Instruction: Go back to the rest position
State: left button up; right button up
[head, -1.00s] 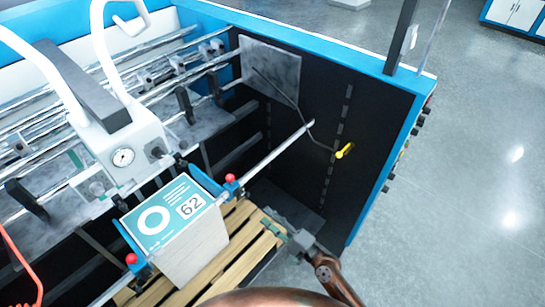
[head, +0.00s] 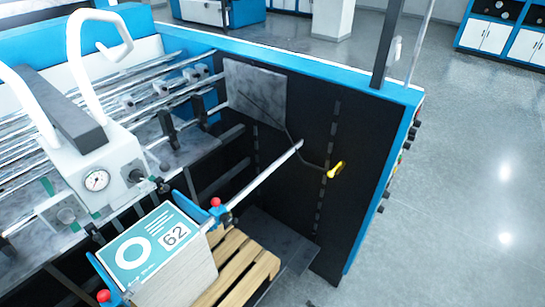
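Neither of my grippers shows in the head view now. In front of me is a blue and black laminating machine (head: 330,67) with several metal rods across its left part. A stack with a teal and white top sheet marked 62 (head: 150,243) stands at the lower left on a wooden pallet (head: 238,268). Blue holders with red knobs (head: 215,202) sit at the stack's corners.
A metal bar (head: 262,172) sticks out over the pallet. A yellow-handled lever (head: 335,170) is on the black inner wall. White handles (head: 95,35) rise above a gauge unit at left. The grey floor (head: 470,190) at right is clear.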

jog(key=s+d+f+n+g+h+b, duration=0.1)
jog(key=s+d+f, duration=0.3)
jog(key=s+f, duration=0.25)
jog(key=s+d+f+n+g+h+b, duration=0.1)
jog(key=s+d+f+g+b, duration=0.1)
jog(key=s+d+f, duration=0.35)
pick_arm(q)
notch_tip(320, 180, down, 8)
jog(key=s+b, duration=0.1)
jog(key=b, duration=0.3)
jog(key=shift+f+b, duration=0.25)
jog(key=shift+b, duration=0.1)
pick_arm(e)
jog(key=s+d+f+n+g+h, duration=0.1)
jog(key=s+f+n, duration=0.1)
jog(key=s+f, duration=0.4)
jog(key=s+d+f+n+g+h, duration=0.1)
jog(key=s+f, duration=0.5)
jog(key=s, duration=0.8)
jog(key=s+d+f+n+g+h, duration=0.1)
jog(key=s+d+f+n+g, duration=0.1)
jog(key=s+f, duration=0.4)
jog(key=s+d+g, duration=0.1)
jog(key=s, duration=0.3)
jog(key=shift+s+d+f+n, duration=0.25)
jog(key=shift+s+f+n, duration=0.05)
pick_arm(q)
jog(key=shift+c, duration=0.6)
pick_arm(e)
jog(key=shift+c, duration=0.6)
